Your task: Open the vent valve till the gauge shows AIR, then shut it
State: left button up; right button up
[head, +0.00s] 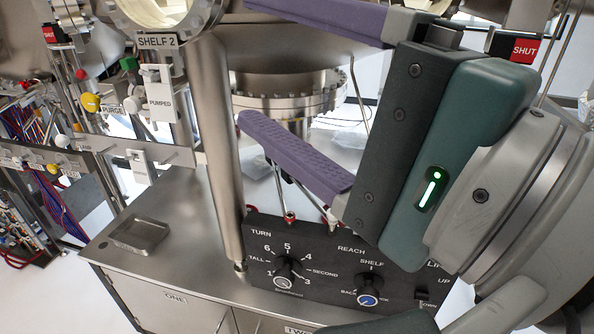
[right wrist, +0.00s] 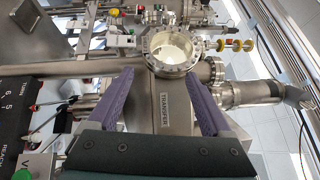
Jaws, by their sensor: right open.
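My right gripper (head: 246,60) is open and empty in the head view. Its purple fingers are spread in front of the steel chamber, above the black control panel. In the right wrist view the open gripper (right wrist: 160,77) faces a round glass window (right wrist: 172,50) and a tube marked TRANSFER (right wrist: 163,112). I cannot make out a label naming the vent valve, nor a gauge reading AIR. Small valves and knobs, with tags such as PURGE (head: 113,109) and PUMPED (head: 161,100), stand at the left in the head view. My left gripper is not in view.
The black panel (head: 325,262) with TURN and REACH knobs lies below my right gripper. A thick steel post (head: 217,150) stands left of it. Red SHUT signs (head: 524,49) hang at both sides. A shallow tray (head: 141,235) sits on the bare steel bench at left.

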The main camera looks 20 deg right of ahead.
jog(key=w+d+f+m+g+h+b, duration=0.1)
jog(key=d+f+m+h+b, duration=0.45)
jog(key=f+m+b, duration=0.45)
jog(key=d+f+m+h+b, duration=0.55)
jog(key=f+m+b, duration=0.25)
jog(key=f+m, duration=0.3)
jog(key=w+d+f+m+g+h+b, duration=0.1)
jog(key=d+f+m+h+b, duration=0.4)
jog(key=f+m+b, duration=0.45)
pick_arm(q)
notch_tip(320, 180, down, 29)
jog(key=p, duration=0.2)
pick_arm(e)
jog(key=w+d+f+h, duration=0.1)
jog(key=w+d, duration=0.3)
jog(key=w, duration=0.4)
jog(key=shift+d+f+h, duration=0.3)
jog(key=shift+f+h, duration=0.05)
jog(key=shift+h, duration=0.05)
jog(key=shift+w, duration=0.1)
jog(key=shift+c, duration=0.2)
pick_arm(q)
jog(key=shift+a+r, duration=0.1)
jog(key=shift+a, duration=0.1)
pick_arm(e)
grip_shut()
